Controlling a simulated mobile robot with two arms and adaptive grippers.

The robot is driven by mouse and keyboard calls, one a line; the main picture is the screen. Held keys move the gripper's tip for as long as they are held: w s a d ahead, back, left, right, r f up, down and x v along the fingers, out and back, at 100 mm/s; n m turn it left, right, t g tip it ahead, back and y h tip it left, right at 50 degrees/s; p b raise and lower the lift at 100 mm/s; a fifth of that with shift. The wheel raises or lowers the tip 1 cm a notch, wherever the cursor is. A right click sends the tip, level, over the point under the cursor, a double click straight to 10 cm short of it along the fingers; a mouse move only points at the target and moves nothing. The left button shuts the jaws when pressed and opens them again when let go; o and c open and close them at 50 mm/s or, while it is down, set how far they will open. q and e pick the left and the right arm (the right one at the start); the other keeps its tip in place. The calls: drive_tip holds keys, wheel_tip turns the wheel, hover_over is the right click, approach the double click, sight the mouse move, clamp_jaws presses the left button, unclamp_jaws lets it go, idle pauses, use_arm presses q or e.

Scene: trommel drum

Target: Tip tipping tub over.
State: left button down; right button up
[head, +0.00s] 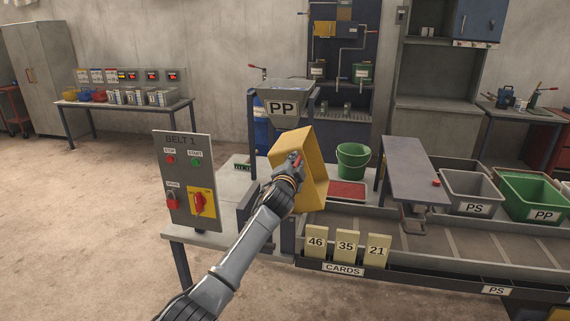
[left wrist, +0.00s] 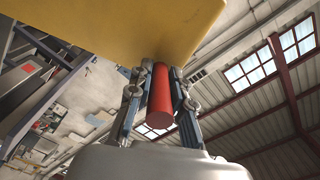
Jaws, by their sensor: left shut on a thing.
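The yellow tipping tub (head: 316,160) is tilted steeply on its side in the middle of the head view, in front of the PP hopper (head: 287,103). My left gripper (head: 294,166) is at the tub's near left side. In the left wrist view the left gripper (left wrist: 159,100) is shut on a red cylindrical handle (left wrist: 160,98). The yellow tub wall (left wrist: 120,28) is right above the handle. The tub's inside is mostly turned away, and I cannot see any contents. My right gripper does not show.
The BELT 1 panel (head: 184,185) stands left of my arm. A green bucket (head: 353,161) is behind the tub to the right. Number cards (head: 346,247) stand on the front ledge. Grey PS (head: 473,192) and green PP (head: 532,198) bins are at the right.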

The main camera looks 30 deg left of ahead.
use_arm(q)
drive_tip(key=w+d+f+m+b, duration=0.2)
drive_tip(key=d+f+m+b, duration=0.2)
drive_tip(key=d, duration=0.4)
drive_tip(key=w+d+f+m+b, duration=0.2)
drive_tip(key=d+f+m+b, duration=0.3)
drive_tip(key=d, duration=0.4)
drive_tip(key=shift+d+f+m+b, duration=0.2)
drive_tip(key=shift+f+m+b, duration=0.1)
drive_tip(key=shift+f+m, duration=0.6)
drive_tip(key=c, duration=1.2)
unclamp_jaws()
drive_tip(key=shift+w, duration=0.15)
drive_tip(key=v, duration=1.2)
drive_tip(key=shift+f, duration=0.15)
